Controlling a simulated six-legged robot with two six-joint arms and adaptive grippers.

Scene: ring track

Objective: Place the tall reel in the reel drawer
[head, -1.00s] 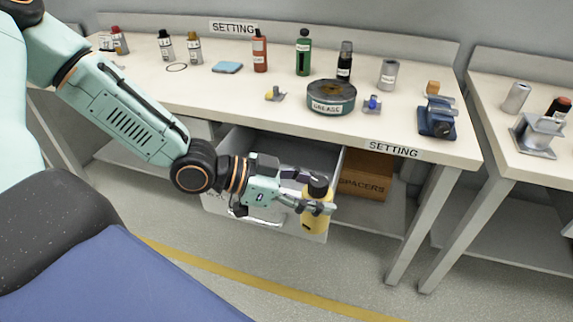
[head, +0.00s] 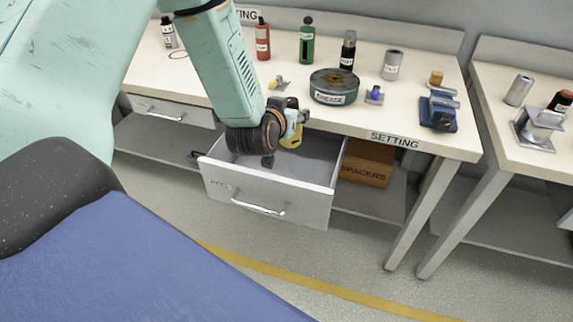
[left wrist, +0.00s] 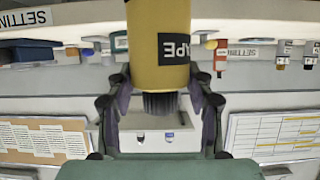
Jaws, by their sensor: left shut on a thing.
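The tall reel is a yellow cylinder with a dark ribbed end and a black TAPE label, large in the left wrist view (left wrist: 160,45). In the head view only a small yellow part of the reel (head: 291,140) shows, above the rear of the open drawer. My left gripper (left wrist: 160,88) is shut on it, one finger on each side. In the head view the left gripper (head: 297,122) is mostly hidden behind its own wrist. The reel drawer (head: 265,192) is grey, pulled out below the bench, with a REEL label and a bar handle. My right gripper is not in view.
The bench top (head: 400,120) overhangs the drawer's rear. A grease tin (head: 333,87), several bottles and a blue vise (head: 438,110) stand on it. A SPACERS box (head: 367,163) sits on the shelf right of the drawer. A closed drawer (head: 170,108) is at left.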

